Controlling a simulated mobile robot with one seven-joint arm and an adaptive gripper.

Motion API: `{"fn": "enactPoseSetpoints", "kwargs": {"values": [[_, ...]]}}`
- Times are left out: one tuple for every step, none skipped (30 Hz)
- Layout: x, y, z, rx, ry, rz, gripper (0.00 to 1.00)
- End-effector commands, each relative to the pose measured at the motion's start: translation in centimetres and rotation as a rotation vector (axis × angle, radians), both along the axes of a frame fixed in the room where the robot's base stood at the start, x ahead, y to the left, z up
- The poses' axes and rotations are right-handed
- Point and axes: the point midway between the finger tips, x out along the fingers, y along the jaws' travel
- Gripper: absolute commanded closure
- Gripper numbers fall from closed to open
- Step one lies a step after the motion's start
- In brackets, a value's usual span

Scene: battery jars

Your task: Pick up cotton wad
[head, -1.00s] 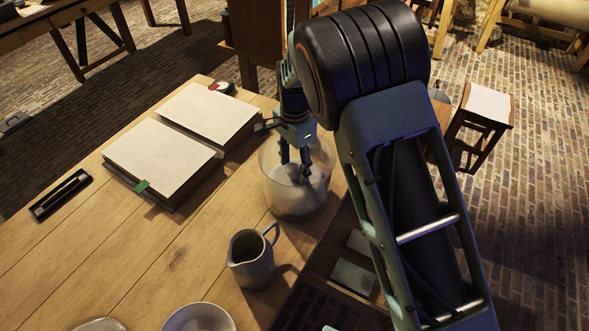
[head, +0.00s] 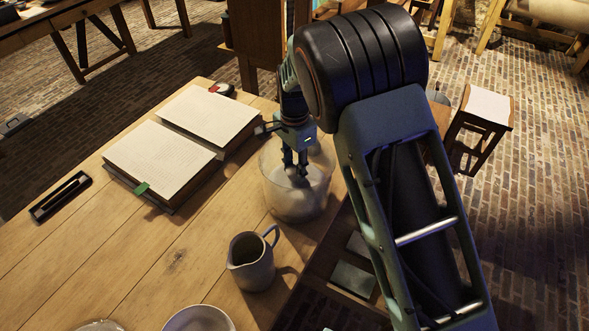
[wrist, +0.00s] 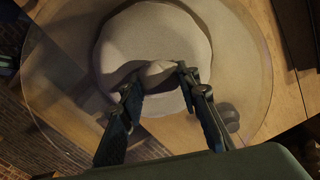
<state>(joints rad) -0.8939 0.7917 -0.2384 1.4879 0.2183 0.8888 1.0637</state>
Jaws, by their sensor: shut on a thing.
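A clear glass jar (head: 295,208) stands on the wooden table, with pale material inside it. My gripper (head: 296,172) reaches down into the jar from above. In the wrist view, my gripper (wrist: 159,80) has its two fingertips on either side of a small pale cotton wad (wrist: 156,73) and is shut on it. The wad lies against a larger round pale mass (wrist: 150,40) in the jar, and I cannot tell where one ends and the other begins. In the head view the fingers and glass mostly hide the wad.
A black tray (head: 61,196) lies far left. The jar wall surrounds my fingers closely.

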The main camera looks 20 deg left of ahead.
Motion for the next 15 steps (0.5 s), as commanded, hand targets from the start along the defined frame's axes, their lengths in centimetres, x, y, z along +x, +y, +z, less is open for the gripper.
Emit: {"fn": "enactPoseSetpoints", "kwargs": {"values": [[0.0, 0.0, 0.3, 0.0, -0.001, 0.0, 0.82], [0.1, 0.1, 0.5, 0.001, -0.002, 0.0, 0.82], [0.1, 0.1, 0.8, 0.002, -0.002, 0.0, 0.82], [0.1, 0.1, 1.1, 0.003, -0.003, 0.0, 0.82], [0.1, 0.1, 1.5, 0.003, -0.003, 0.0, 0.82], [0.1, 0.1, 2.1, 0.004, -0.003, -0.001, 0.82], [0.1, 0.1, 2.6, 0.004, -0.003, -0.001, 0.82], [0.1, 0.1, 3.1, 0.004, -0.003, -0.001, 0.82], [0.0, -0.3, 3.6, 0.003, -0.003, -0.002, 0.82], [-0.2, -0.7, 4.0, 0.002, -0.002, -0.002, 0.82], [-0.3, -1.1, 4.5, 0.002, -0.002, -0.002, 0.82], [-0.6, -1.7, 5.2, 0.002, -0.002, -0.002, 0.82], [-0.7, -2.2, 5.9, 0.004, -0.003, -0.002, 0.82], [-0.9, -2.7, 6.6, 0.004, -0.003, -0.002, 0.82], [-1.1, -3.4, 7.4, 0.005, -0.004, -0.002, 0.82]]}}
